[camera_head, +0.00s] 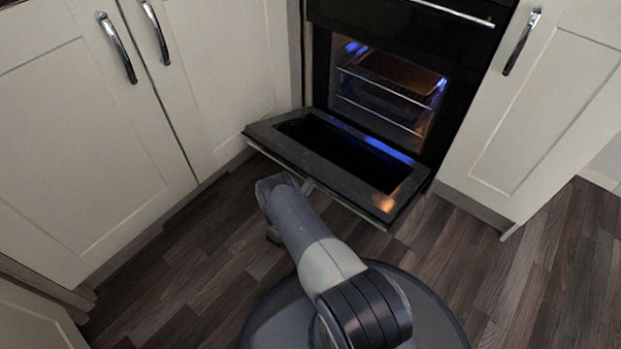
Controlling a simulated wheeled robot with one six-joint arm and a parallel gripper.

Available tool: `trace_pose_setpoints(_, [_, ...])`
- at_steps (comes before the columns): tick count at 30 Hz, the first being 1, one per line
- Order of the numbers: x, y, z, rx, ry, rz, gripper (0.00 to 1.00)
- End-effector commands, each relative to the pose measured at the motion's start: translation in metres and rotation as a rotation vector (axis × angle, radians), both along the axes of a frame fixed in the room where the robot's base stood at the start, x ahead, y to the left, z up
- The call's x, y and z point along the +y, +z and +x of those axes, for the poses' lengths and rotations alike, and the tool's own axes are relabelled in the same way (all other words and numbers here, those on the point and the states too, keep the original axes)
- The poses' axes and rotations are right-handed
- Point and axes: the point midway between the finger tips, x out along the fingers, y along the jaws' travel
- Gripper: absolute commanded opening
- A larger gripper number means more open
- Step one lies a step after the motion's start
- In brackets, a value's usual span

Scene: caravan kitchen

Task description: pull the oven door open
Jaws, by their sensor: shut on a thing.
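The oven door (290,127) is hinged at its bottom edge and lies folded far down, nearly level, with its inner side and dark glass facing up. The lit oven cavity (385,95) behind it is exposed, with wire racks and a tray inside. My gripper (283,183) is at the door's outer front edge, shut on the oven door handle (335,195), a thin bar along that edge. The fingertips and their grip on the bar are partly hidden by the gripper body and the door edge.
Cream cabinets with metal handles stand on the left (80,130) and right (545,110) of the oven. A black upper panel (400,30) with its own bar handle is above the cavity. Dark wood floor (480,270) is clear at the right and left of my base.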

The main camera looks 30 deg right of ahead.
Motion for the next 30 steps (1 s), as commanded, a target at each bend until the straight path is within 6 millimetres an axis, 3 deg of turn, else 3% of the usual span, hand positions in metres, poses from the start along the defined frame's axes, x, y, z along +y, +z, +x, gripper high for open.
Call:
trace_pose_setpoints(17, [-0.0037,-0.0045,0.0021,-0.007,-0.004,-0.004,0.0])
trace_pose_setpoints(18, [-0.0037,-0.0045,0.0021,-0.007,-0.004,-0.004,0.12])
trace_pose_setpoints(24, [-0.0024,-0.0046,0.0016,-0.006,-0.002,-0.005,0.27])
trace_pose_setpoints(30, [-0.0011,-0.004,0.0014,-0.007,-0.001,-0.008,0.27])
